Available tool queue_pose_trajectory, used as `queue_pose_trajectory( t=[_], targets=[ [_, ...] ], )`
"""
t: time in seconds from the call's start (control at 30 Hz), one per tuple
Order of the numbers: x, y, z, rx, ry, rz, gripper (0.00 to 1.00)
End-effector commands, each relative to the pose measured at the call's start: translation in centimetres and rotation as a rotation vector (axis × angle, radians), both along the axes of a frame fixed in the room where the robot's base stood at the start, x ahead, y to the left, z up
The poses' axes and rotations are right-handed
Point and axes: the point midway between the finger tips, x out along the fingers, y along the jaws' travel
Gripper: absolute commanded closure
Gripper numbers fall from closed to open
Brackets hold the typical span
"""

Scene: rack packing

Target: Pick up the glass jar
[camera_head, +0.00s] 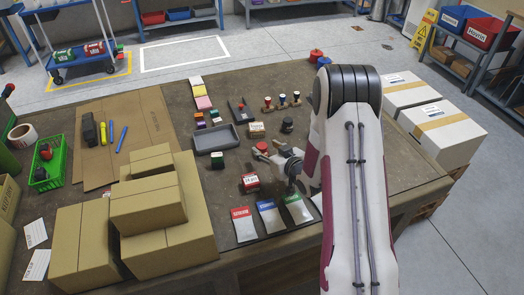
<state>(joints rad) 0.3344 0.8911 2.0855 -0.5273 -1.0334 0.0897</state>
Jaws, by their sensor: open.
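I cannot clearly make out a glass jar. A small dark round container (287,126) stands upright on the workbench (345,215), just beyond my gripper; its material is too small to tell. My gripper (268,157) is open, low over the bench to the left of my arm. It shows no object between its fingers, though its far side is partly hidden. My arm covers the bench to the right of it.
A grey tray (217,138), a cardboard block (256,130) and wooden stamps (282,101) lie beyond. Labelled packets (270,216) lie nearer. Stacked cardboard boxes (148,207) and a green basket (52,168) fill the left.

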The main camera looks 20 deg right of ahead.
Motion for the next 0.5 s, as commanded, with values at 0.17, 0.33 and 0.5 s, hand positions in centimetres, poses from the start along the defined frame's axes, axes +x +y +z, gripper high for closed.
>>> queue_pose_trajectory(
  t=[0.17, 0.33, 0.5],
  targets=[
    [1.6, 0.4, -0.9, 0.0, -0.001, 0.0, 0.54],
    [3.0, 0.6, -1.4, -0.001, 0.0, 0.001, 0.54],
    [3.6, 0.7, -1.6, 0.0, -0.001, 0.0, 0.54]
  ],
)
